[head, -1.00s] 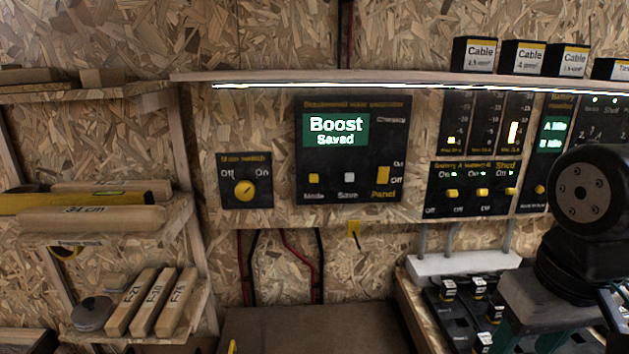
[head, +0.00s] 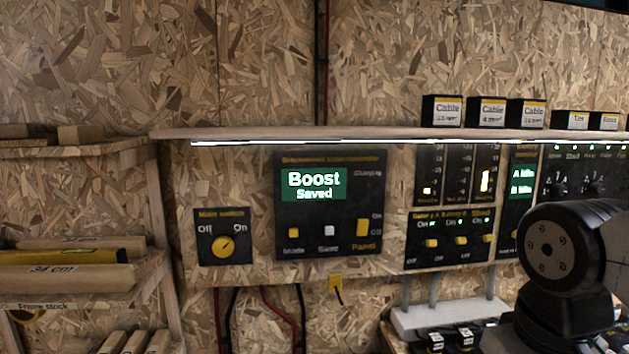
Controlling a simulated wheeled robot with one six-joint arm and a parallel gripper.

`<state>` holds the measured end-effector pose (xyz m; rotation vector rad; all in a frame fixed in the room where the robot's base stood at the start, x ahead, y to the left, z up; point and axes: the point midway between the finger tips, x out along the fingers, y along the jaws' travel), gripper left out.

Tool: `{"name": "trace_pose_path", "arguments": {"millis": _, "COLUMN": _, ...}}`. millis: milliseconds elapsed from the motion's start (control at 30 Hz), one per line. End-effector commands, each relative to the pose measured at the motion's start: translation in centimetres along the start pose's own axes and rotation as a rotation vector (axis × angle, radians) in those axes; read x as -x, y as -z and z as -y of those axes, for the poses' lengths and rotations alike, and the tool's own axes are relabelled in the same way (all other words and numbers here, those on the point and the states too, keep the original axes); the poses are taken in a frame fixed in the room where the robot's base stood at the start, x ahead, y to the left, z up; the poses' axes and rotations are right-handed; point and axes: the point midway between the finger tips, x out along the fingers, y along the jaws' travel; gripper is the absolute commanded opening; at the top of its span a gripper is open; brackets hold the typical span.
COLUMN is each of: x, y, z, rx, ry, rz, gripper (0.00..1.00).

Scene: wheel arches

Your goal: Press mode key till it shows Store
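The black control panel (head: 350,215) hangs on the chipboard wall near the middle of the head view. Its green display (head: 313,185) reads "Boost" with "Saved" under it. The Mode key (head: 293,232) is a small yellow square at the panel's lower left, above the label "Mode". A white Save key (head: 328,231) sits to its right, and a yellow Panel switch (head: 362,228) with On and Off marks is further right. Part of my arm shows at the right edge, apart from the panel. My gripper is not in view.
A main switch (head: 223,236) with a yellow knob is left of the panel. Battery and shed switches (head: 449,240) are to its right. A lit shelf (head: 400,133) with cable boxes (head: 441,111) runs above. Wooden shelves (head: 75,147) stand at the left.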

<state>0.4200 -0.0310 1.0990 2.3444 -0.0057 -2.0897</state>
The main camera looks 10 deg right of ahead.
Motion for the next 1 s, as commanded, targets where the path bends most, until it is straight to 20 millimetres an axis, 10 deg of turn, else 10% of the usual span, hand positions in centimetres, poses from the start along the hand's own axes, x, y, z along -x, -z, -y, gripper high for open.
{"name": "trace_pose_path", "arguments": {"millis": 267, "x": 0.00, "y": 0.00, "z": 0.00, "rx": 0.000, "ry": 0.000, "rz": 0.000, "gripper": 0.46}}
{"name": "trace_pose_path", "arguments": {"millis": 433, "x": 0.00, "y": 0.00, "z": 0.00, "rx": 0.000, "ry": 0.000, "rz": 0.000, "gripper": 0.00}}
{"name": "trace_pose_path", "arguments": {"millis": 1000, "x": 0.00, "y": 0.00, "z": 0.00, "rx": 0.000, "ry": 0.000, "rz": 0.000, "gripper": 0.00}}
